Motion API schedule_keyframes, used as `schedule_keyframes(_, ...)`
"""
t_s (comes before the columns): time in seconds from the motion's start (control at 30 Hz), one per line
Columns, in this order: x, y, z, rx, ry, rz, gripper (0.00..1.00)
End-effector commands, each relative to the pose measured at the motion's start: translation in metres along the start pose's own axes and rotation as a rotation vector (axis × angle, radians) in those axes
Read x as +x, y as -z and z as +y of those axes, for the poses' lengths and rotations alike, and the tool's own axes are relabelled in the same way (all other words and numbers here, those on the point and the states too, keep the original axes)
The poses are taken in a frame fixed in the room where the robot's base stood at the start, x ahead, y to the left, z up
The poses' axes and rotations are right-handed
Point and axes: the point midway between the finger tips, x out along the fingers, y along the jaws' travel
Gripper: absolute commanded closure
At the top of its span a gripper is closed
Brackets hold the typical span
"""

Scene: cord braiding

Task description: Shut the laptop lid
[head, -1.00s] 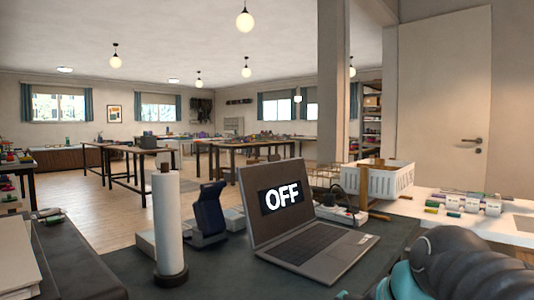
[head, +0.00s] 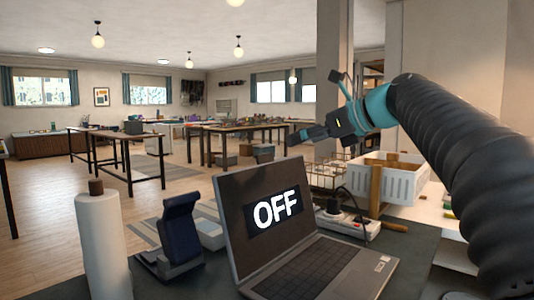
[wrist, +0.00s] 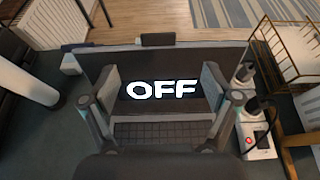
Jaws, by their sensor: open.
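The laptop (head: 318,268) stands on the dark table with its lid (head: 236,217) raised and tilted back. Its screen shows the word OFF in white. The lid also shows in the wrist view (wrist: 180,60), with part of the keyboard (wrist: 160,131) below it. My gripper (head: 297,137) is above and behind the lid's upper right corner in the head view. In the wrist view my gripper (wrist: 158,78) is open, with its fingers apart over the screen area and nothing between them. I see no clear contact with the lid. The fingers and gripper body hide parts of the laptop.
A white paper roll (head: 103,245) and a dark blue stand (head: 180,235) are left of the laptop. A power strip (head: 350,222) with plugs lies to its right. A white basket (head: 388,180) and a wire rack (head: 328,173) stand behind on the right.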

Motion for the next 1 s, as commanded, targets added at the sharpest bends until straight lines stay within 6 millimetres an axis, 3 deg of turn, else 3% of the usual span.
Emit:
schedule_keyframes(0.5, 0.095, 0.001, 0.002, -0.002, -0.004, 0.003, 0.12)
schedule_keyframes(0.73, 0.118, 0.002, 0.0, -0.003, 0.001, 0.003, 0.12)
schedule_keyframes(1.0, 0.124, 0.001, 0.0, -0.003, 0.002, 0.002, 0.12)
